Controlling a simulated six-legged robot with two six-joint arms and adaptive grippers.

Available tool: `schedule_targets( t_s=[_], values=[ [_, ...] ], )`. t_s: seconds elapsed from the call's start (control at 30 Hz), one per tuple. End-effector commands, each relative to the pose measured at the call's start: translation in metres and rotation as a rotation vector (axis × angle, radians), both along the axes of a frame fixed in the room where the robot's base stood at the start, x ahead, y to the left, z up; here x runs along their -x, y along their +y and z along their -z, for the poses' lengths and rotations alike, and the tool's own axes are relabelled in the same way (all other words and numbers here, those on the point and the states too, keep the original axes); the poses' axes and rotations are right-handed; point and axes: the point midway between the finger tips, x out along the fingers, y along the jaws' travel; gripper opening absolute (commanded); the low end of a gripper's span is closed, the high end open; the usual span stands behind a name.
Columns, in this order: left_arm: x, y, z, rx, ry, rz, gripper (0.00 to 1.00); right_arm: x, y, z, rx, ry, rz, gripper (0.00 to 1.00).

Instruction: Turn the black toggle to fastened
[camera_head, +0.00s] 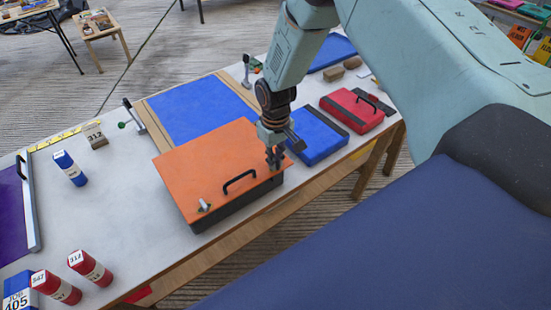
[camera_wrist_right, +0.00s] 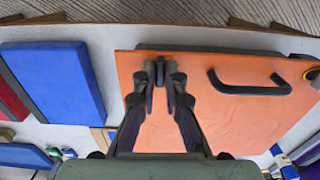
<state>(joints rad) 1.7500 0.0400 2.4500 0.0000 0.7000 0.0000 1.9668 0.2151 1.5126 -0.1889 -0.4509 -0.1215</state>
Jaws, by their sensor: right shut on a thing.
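An orange-lidded box (camera_head: 215,165) with a dark base stands at the table's front edge. A black handle (camera_head: 239,181) is on its lid; it also shows in the wrist view (camera_wrist_right: 249,84). My right gripper (camera_head: 274,160) is over the lid's right corner, with its fingertips down at the lid. In the wrist view the fingers (camera_wrist_right: 161,75) are close together on a small dark piece, which I take to be the black toggle; the fingers mostly hide it, so its angle cannot be told. A second, greyish toggle (camera_head: 204,206) sits at the lid's near left corner. My left gripper is out of view.
A blue case (camera_head: 318,136) and a red case (camera_head: 352,111) stand right of the box. A blue panel (camera_head: 198,108) lies behind it.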

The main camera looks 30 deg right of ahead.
Motion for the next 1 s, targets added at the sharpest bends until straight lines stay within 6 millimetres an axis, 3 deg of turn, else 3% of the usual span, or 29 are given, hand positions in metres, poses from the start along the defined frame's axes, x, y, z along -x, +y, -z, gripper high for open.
schedule_targets(
  t_s=[0.23, 0.27, 0.5, 0.83, 1.0],
  values=[
    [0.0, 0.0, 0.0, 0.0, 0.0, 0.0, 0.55, 0.005, 0.001, 0.004, -0.001, 0.014, -0.003, 0.0],
    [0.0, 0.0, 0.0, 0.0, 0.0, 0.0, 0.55, 0.005, 0.001, 0.004, -0.001, 0.014, -0.003, 0.13],
    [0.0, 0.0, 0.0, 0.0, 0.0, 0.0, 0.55, 0.003, 0.0, 0.002, 0.0, 0.008, -0.002, 0.33],
    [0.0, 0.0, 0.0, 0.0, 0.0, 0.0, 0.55, 0.001, 0.0, -0.002, 0.0, 0.003, -0.001, 0.33],
    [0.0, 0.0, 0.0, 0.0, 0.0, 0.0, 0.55, 0.0, 0.0, -0.024, -0.001, -0.001, -0.001, 0.33]
  ],
)
